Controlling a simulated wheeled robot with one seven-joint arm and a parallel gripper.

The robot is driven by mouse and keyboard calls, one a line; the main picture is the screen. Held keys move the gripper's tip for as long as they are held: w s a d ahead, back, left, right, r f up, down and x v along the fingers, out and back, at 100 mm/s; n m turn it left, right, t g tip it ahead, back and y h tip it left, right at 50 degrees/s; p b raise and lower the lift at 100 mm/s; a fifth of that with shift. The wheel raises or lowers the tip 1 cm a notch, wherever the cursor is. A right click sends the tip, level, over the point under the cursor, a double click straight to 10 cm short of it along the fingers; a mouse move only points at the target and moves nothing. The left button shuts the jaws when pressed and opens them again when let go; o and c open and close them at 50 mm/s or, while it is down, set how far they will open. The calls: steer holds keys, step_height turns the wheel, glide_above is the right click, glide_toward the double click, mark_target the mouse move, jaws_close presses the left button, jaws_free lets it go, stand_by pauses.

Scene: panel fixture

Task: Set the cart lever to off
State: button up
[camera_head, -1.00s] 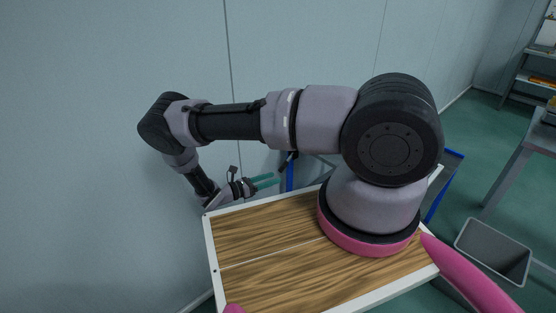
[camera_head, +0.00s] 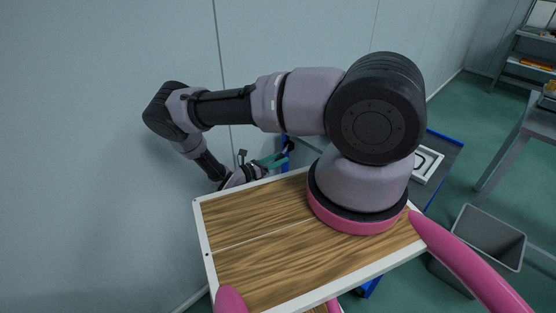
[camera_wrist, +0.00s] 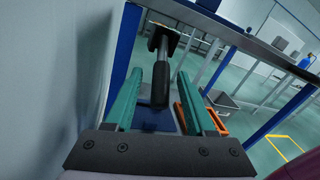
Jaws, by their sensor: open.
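The lever (camera_wrist: 161,82) has a dark rounded handle and hangs from a small dark plate with a pale edge (camera_wrist: 164,36) in the wrist view. The blue-framed cart (camera_wrist: 124,45) is around it, and its blue edge also shows behind my arm in the head view (camera_head: 446,138). My gripper (camera_head: 284,157) has green fingers and is beside a blue post of the cart. In the wrist view my gripper (camera_wrist: 158,74) is open, with the lever handle between its fingers and gaps on both sides. Contact is not visible. My arm hides much of the cart in the head view.
A pale wall (camera_head: 80,150) runs close along the left of my gripper. An orange-rimmed tray (camera_wrist: 204,118) lies beyond the right finger. A white-framed panel (camera_head: 429,166) is on the cart top. A grey bin (camera_head: 490,240) and a grey table (camera_head: 540,122) stand at the right.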

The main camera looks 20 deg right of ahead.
jaws_close()
stand_by(1.4)
